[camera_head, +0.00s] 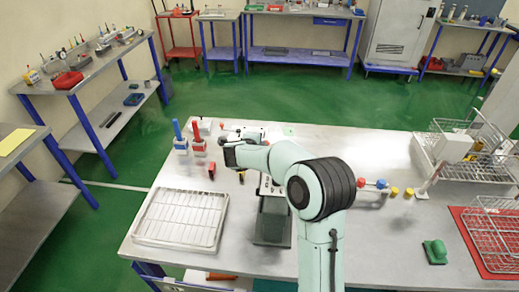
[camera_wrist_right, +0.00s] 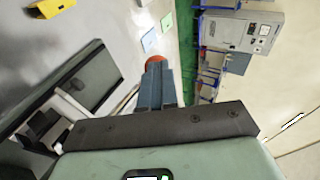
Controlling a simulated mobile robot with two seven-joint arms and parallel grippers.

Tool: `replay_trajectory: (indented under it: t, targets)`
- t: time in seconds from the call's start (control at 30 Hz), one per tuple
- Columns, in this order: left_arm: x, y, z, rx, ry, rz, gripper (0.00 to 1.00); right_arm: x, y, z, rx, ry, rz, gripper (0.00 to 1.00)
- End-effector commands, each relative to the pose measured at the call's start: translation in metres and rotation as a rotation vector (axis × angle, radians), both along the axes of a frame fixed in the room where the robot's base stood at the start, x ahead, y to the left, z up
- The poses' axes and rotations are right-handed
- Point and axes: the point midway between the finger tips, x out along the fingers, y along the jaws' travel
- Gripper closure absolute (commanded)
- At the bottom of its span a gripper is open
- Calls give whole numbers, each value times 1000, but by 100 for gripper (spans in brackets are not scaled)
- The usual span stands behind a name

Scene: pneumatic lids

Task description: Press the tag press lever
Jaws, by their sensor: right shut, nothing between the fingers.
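A small red knob (camera_head: 222,126) shows on the bench just beyond my right gripper (camera_head: 228,152) in the head view; I take it for the lever's end. In the right wrist view a red round end (camera_wrist_right: 156,60) sits directly at the tips of my right gripper (camera_wrist_right: 155,82); whether they touch I cannot tell. The gripper's blue-grey fingers are together with nothing between them. A white device (camera_head: 250,131) stands behind the gripper, partly covered by my arm. The rest of the lever is hidden. My left gripper is not in view.
Wire racks (camera_head: 455,125) and a red mat (camera_head: 470,240) occupy the right side.

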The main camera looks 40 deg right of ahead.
Motion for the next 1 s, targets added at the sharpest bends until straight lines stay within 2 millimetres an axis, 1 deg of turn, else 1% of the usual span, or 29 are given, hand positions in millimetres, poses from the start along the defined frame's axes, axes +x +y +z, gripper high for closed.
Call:
replay_trajectory:
  t: [0.03,0.1,0.3,0.4,0.5,0.6,1.0]
  targets:
    - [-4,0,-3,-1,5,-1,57,1,8,16,-1,-14,6,100]
    - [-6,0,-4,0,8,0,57,0,14,31,0,-10,7,100]
    - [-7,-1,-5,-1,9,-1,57,-4,24,66,-4,-7,-1,100]
    - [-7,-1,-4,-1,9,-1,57,-5,26,78,-7,-5,-5,100]
    - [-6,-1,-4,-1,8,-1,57,-5,27,84,-7,-5,-7,100]
    - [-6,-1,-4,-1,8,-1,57,-5,28,87,-8,-4,-6,100]
    - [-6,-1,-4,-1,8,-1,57,-6,27,86,-9,-3,-9,100]
